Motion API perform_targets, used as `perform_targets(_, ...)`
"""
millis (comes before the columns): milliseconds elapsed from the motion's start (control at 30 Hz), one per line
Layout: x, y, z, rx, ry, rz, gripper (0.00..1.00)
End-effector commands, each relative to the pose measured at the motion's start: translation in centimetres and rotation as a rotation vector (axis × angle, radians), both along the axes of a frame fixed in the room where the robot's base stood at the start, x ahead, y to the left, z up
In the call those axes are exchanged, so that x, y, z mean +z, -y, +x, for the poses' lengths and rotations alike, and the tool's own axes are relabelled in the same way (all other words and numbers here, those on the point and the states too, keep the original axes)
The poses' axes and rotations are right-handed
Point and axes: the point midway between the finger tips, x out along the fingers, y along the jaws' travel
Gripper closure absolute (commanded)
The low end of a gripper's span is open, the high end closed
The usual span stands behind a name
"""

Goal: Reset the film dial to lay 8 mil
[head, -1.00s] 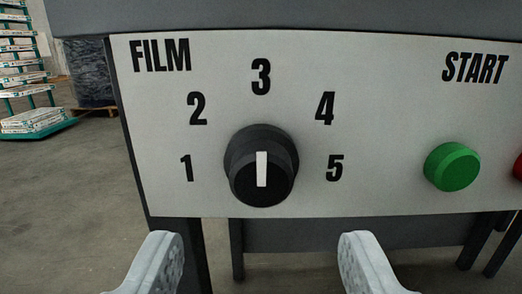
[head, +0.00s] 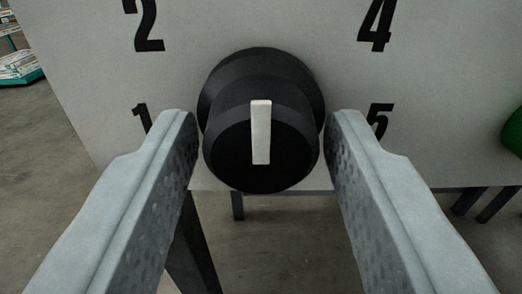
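The film dial (head: 235,150) is a round black knob on a pale panel (head: 100,90). Its white pointer line (head: 261,132) stands upright, toward the top, where the 3 showed in the earlier frame. The numbers 2 (head: 147,25) and 4 (head: 377,22) show above, and 1 and 5 are partly covered by the fingers. My gripper (head: 261,135) is open, with one finger on each side of the dial. A narrow gap seems to remain at each side; whether either finger touches the dial I cannot tell. No mark reading 8 mil is in view.
The green button (head: 513,131) sits at the right edge of the view. Dark legs (head: 195,245) of the stand show below the panel over bare floor. Stacked boxes (head: 18,65) stand far back at upper left.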

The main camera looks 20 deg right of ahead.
Motion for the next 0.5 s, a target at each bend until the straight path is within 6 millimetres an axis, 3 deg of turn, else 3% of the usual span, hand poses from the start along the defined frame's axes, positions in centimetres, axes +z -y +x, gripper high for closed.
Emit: perform_targets(500,0.02,-0.04,-0.01,0.0,0.044,0.135,0.8)
